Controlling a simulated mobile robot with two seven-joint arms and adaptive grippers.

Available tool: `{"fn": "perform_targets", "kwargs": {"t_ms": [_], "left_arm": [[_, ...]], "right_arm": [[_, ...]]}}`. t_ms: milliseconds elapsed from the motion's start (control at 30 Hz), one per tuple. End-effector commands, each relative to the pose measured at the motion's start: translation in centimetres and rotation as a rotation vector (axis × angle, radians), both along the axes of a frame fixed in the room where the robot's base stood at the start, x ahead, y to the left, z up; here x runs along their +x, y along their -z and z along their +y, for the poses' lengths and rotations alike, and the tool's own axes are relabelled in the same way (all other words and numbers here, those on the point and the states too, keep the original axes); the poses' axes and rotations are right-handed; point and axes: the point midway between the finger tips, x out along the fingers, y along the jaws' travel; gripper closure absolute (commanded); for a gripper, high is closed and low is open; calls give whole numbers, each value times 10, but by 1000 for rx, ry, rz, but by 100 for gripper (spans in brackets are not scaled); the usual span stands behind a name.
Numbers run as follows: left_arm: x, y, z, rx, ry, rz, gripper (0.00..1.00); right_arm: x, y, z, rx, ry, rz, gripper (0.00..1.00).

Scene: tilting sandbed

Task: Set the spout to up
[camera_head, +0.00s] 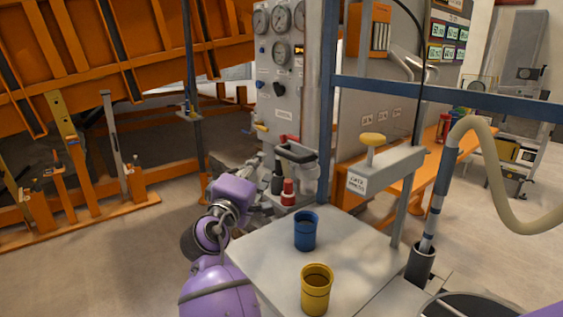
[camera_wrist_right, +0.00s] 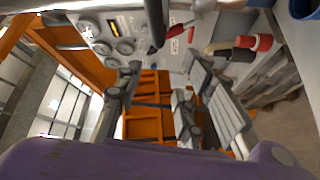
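I cannot tell for certain which part is the spout. A grey control panel (camera_head: 284,85) with gauges, small knobs and levers stands at the centre back; its gauges also show in the wrist view (camera_wrist_right: 122,46). A black handle (camera_head: 296,153) and a red-and-black fitting (camera_head: 288,190) are at its lower front. My right gripper (camera_head: 258,186) is beside these fittings, left of the white table, partly hidden by its own wrist. In the wrist view, its fingers (camera_wrist_right: 163,78) are apart with nothing between them. My left gripper is not in view.
A white table (camera_head: 268,255) holds a blue cup (camera_head: 306,231) and a yellow cup (camera_head: 316,290). A grey labelled stand with a yellow knob (camera_head: 373,140) and a beige hose (camera_head: 497,175) are at the right. A large orange frame (camera_head: 130,50) fills the left back. Floor is clear at lower left.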

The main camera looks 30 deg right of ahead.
Motion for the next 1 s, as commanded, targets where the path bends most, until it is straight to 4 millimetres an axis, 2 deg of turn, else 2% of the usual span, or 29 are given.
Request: {"fn": "perform_targets", "kwargs": {"t_ms": [100,233,367,700,1000], "left_arm": [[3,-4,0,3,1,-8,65],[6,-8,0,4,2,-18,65],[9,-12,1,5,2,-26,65],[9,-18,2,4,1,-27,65],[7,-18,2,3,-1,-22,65]], "right_arm": [[-23,1,-22,-112,147,126,64],[-36,-4,-30,-186,230,213,64],[-31,-7,-39,-194,232,228,64],[-7,-16,-85,-193,230,224,64],[0,-16,-97,-191,228,226,64]]}}
